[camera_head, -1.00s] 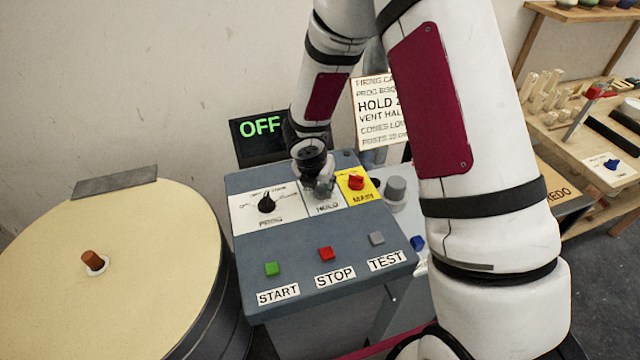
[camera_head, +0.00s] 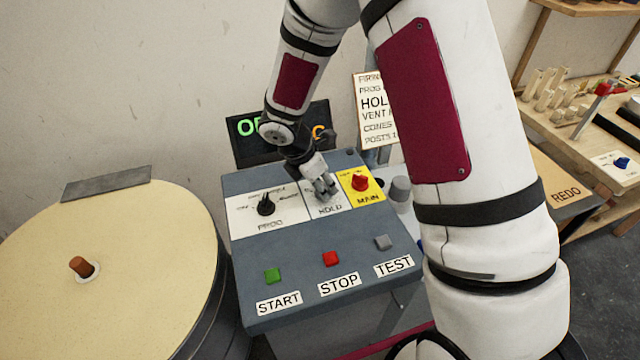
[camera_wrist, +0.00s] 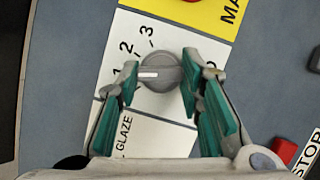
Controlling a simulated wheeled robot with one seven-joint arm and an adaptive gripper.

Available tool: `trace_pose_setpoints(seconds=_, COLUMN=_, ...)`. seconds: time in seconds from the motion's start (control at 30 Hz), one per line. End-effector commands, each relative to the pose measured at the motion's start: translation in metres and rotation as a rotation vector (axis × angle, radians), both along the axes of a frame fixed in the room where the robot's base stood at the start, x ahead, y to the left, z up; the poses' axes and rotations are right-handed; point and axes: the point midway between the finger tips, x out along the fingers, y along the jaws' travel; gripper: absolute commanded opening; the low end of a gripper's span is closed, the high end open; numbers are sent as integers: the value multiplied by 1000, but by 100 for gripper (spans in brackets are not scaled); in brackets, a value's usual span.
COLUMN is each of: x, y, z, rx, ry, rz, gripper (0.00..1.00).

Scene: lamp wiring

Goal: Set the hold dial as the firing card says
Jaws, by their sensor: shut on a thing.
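The hold dial is a round grey knob (camera_wrist: 162,72) with a white pointer line, on a white panel marked 1, 2, 3. In the wrist view its line points left, roughly toward the 1; the left finger partly covers that side. My gripper (camera_wrist: 160,80) is shut on the dial, a teal-padded finger on each side. In the head view my gripper (camera_head: 326,188) is at the HOLD panel (camera_head: 329,211) and hides most of the dial. The firing card (camera_head: 372,112) stands behind; its HOLD line is cut off by my arm.
The PROG dial (camera_head: 266,204) is left of HOLD and the red MAIN switch (camera_head: 360,182) right. START (camera_head: 272,275), STOP (camera_head: 331,259) and TEST (camera_head: 383,242) buttons sit in front. A display (camera_head: 246,128) behind is partly covered by my arm. A round kiln lid (camera_head: 120,270) is at left.

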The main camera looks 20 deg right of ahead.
Motion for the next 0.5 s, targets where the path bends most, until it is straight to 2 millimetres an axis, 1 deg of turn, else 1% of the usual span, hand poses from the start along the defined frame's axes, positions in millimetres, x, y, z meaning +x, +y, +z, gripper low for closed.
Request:
trace_pose_setpoints(seconds=0.03, x=3, y=0, z=-1, rx=-1, ry=-2, rz=-43, gripper=6)
trace_pose_setpoints(seconds=0.2, x=4, y=0, z=-1, rx=-1, ry=-2, rz=-203, gripper=6)
trace_pose_setpoints(seconds=0.5, x=5, y=0, z=-1, rx=-1, ry=-1, rz=-438, gripper=6)
